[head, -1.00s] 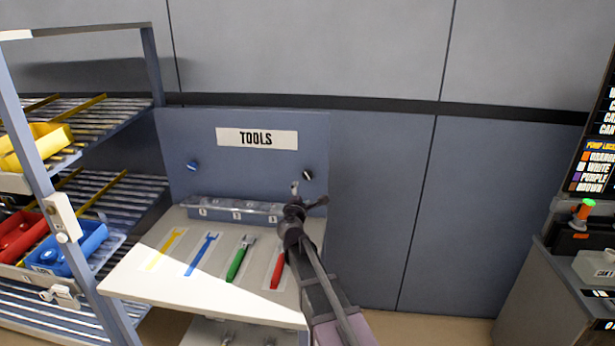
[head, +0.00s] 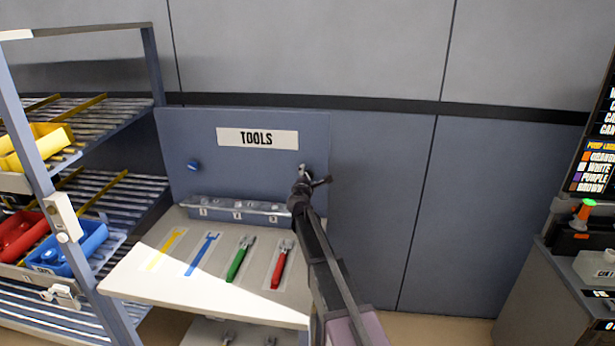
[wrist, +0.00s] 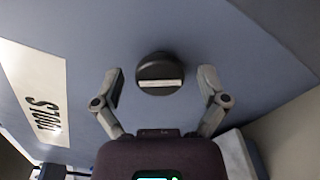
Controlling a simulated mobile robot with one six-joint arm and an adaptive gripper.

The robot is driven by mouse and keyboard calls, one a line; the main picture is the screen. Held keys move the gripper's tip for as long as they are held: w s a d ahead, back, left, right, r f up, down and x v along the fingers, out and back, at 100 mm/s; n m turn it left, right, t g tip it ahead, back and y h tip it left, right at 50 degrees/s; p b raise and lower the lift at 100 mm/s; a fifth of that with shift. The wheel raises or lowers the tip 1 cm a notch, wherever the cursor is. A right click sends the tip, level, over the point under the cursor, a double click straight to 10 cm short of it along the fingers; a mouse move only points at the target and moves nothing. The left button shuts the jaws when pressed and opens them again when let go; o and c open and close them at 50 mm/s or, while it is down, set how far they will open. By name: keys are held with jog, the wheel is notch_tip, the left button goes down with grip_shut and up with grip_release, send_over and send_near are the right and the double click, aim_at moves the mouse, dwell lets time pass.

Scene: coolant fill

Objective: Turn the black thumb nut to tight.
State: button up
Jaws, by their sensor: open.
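The black thumb nut (wrist: 158,70) is round with a pale bar across its face. It sits on the blue tools panel (wrist: 110,40). My gripper (wrist: 160,82) is open, with one finger on each side of the nut and a gap on both sides. In the head view, my gripper (head: 304,172) is in front of the panel's right part and hides the nut.
The white tool table (head: 150,275) stands below the panel, with several coloured tools on it. A blue knob (head: 194,166) is at the panel's left. A clear-topped tray (head: 236,210) runs along the panel's base. A shelf rack with bins stands at left.

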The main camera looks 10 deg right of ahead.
jog(key=shift+w+d, duration=0.1)
jog(key=shift+w, duration=0.15)
jog(key=shift+c, duration=0.2)
jog(key=c, duration=1.1)
jog(key=shift+m, duration=0.4)
jog(key=m, duration=0.4)
jog(key=shift+m, duration=2)
